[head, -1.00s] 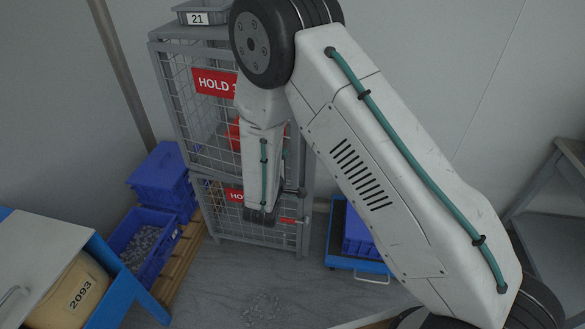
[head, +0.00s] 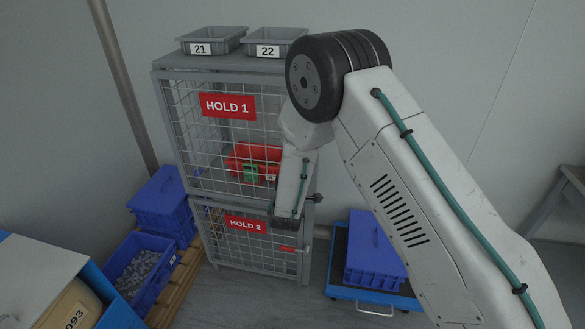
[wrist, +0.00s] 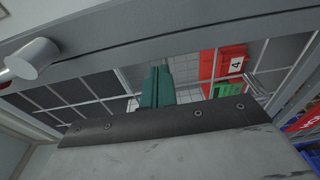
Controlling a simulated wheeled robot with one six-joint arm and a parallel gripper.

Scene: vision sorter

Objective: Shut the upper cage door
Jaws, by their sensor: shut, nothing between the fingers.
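The upper cage door (head: 224,140) is a wire mesh panel with a red HOLD 1 sign (head: 228,105). It stands across the upper compartment's front. I cannot tell whether its edge is fully home, because my arm covers its right side. A dark knob (head: 316,198) shows at the cage's right side, just right of my arm's end. My gripper (wrist: 157,85) shows teal fingers together and empty in the wrist view, close to the grey frame and mesh. In the head view it is hidden by my arm. A light cylindrical knob (wrist: 32,60) is left of it.
The lower HOLD 2 door (head: 245,235) has a red handle (head: 290,249). A red bin (head: 250,155) sits in the upper compartment. Grey trays (head: 211,42) stand on top. Blue crates (head: 160,197) are left, and a blue-lidded crate on a trolley (head: 374,250) is right.

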